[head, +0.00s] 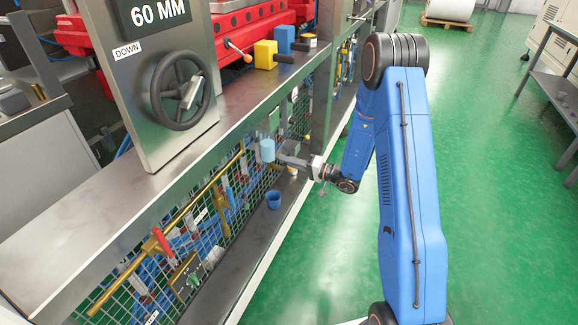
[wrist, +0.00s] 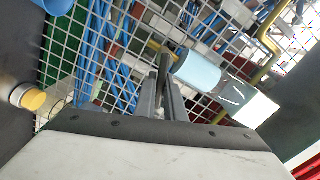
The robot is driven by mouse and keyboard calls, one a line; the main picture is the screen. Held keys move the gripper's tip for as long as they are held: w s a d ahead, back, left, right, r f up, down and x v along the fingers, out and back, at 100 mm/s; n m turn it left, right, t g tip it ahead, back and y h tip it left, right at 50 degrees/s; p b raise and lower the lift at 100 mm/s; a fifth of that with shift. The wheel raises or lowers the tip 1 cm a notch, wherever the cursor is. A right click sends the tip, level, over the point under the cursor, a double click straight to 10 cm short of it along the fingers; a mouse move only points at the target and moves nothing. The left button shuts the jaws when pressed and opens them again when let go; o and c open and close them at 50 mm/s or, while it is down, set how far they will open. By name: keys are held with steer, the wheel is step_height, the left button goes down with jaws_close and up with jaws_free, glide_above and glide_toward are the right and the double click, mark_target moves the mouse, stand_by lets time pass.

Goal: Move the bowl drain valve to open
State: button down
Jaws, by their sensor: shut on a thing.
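The light blue bowl (head: 267,150) hangs in front of the wire mesh under the bench. It also shows in the wrist view (wrist: 198,73), just right of my fingertips. My gripper (head: 284,158) reaches in from the right, close to the bowl. In the wrist view my gripper (wrist: 163,82) is shut on a slim dark piece, the bowl drain valve (wrist: 164,66), at the bowl's end. The fingers hide much of the valve, and I cannot tell whether it stands open or closed.
A blue cup (head: 273,200) stands on the lower shelf below the bowl. A brass pipe with a red-handled valve (head: 161,241) runs left along the mesh. The bench edge (head: 240,118) lies above my gripper.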

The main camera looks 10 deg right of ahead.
steer(key=shift+s+a+r+n, duration=0.1)
steer(key=shift+r+n, duration=0.1)
steer(key=shift+n, duration=0.5)
steer(key=shift+s+a+r+n, duration=0.1)
steer(key=shift+r+n, duration=0.1)
steer(key=shift+n, duration=0.5)
steer(key=shift+s+a+r+n, duration=0.1)
steer(key=shift+s+r+n, duration=0.15)
steer(key=shift+n, duration=0.65)
steer(key=shift+s+a+r+n, duration=0.1)
steer(key=shift+r+n, duration=0.1)
steer(key=shift+n, duration=0.7)
steer(key=c, duration=1.7)
jaws_free()
steer(key=shift+c, duration=0.2)
